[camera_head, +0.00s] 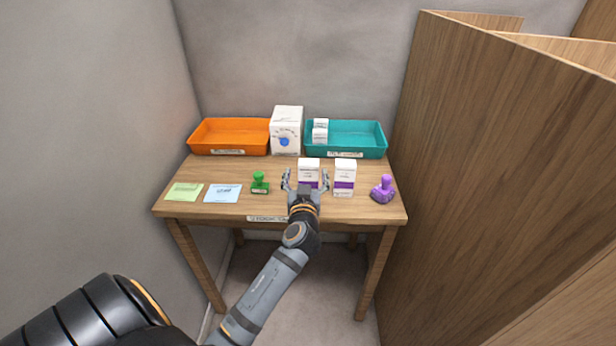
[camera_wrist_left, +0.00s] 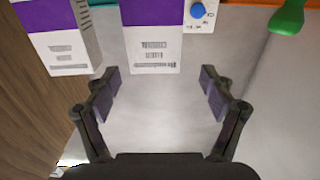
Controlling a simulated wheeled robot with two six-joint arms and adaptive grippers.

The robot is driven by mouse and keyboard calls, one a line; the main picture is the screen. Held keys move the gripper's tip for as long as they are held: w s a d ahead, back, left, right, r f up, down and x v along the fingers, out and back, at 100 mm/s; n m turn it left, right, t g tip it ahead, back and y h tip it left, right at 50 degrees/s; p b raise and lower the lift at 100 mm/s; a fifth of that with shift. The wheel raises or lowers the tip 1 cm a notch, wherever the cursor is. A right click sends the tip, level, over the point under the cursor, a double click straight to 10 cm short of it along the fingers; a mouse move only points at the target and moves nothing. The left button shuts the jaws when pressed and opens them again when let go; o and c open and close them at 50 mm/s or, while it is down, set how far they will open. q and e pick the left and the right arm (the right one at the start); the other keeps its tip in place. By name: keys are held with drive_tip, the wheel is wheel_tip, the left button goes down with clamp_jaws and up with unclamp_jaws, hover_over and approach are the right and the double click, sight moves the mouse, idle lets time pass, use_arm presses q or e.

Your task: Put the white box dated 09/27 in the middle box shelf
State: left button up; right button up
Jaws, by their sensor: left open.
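Two white boxes with purple bands stand upright side by side on the wooden table, the left one (camera_head: 308,165) and the right one (camera_head: 344,175). Their dates are too small to read. My left gripper (camera_head: 305,181) is open and empty in front of the left box, its fingers spread to either side. In the left wrist view that box (camera_wrist_left: 153,50) is centred just beyond the open fingertips (camera_wrist_left: 158,82), and the other box (camera_wrist_left: 62,40) is at upper left. No middle box shelf can be made out. My right gripper is not in view.
The table (camera_head: 225,173) also holds an orange tray (camera_head: 229,151), a white box with a blue knob (camera_head: 287,118), a teal tray (camera_head: 360,150) with small white boxes, a green stamp (camera_head: 260,183), a purple stamp (camera_head: 383,189) and two notes. Wooden panels (camera_head: 480,180) stand right.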

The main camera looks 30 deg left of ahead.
sight(309, 169)
use_arm(q)
drive_tip(key=x, duration=0.1)
drive_tip(key=p+x, duration=0.1)
drive_tip(key=x, duration=0.3)
drive_tip(key=shift+w+d, duration=0.2)
drive_tip(key=shift+w, duration=0.1)
drive_tip(key=shift+s+d, duration=0.1)
clamp_jaws()
